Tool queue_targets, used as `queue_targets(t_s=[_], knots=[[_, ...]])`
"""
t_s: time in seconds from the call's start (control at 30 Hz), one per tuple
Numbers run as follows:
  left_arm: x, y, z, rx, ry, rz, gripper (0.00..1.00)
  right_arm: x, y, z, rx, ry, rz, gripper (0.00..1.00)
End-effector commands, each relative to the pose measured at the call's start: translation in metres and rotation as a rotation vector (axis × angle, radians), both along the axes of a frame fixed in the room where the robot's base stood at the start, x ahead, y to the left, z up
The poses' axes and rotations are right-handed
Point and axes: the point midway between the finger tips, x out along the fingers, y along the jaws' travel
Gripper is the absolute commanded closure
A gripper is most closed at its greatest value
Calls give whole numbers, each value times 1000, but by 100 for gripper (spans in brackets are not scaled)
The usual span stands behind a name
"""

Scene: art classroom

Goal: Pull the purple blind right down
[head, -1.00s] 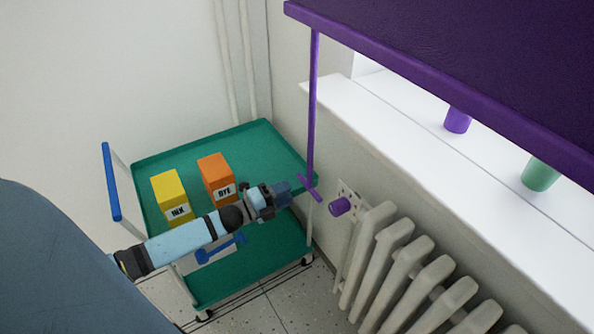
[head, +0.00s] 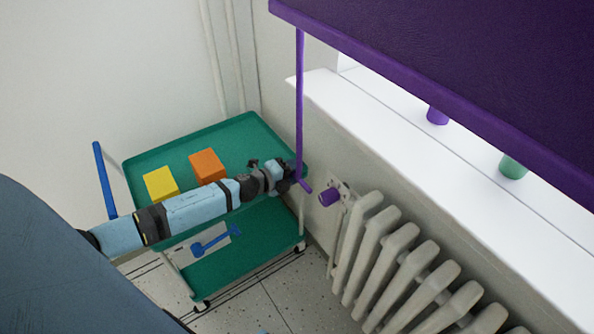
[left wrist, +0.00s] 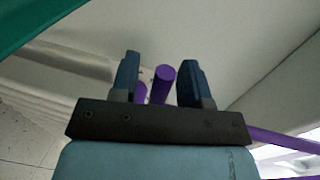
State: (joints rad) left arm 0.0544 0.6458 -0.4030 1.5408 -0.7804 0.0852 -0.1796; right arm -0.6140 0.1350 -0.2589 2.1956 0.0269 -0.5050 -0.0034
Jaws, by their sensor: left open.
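The purple blind (head: 450,70) hangs over the upper part of the window at the right of the head view. A thin purple rod (head: 299,100) hangs from its lower left corner and ends in a short crossbar (head: 306,187). My left gripper (head: 292,178) is at the rod's lower end. In the left wrist view the gripper (left wrist: 160,78) is open, with the crossbar (left wrist: 162,80) showing between its two fingers. The rod (left wrist: 285,140) runs off to the right there. I cannot tell whether the fingers touch the bar. My right gripper is not in view.
A green trolley (head: 150,160) with a yellow box (head: 160,183) and an orange box (head: 208,166) stands under my left arm. A radiator (head: 400,260) with a purple valve knob (head: 329,197) is close right of the crossbar. The white sill (head: 400,125) holds purple and green cups.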

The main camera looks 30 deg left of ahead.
Motion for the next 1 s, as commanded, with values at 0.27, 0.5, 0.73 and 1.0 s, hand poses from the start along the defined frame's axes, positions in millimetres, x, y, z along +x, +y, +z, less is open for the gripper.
queue_targets(t_s=[0.27,0.5,0.73,1.0], knots=[[7,-3,-1,1,0,0,58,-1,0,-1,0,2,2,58],[7,-3,-1,1,0,0,88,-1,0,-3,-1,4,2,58],[7,-3,-2,0,0,0,100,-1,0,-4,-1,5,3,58],[7,-3,-39,0,2,0,100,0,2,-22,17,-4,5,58]])
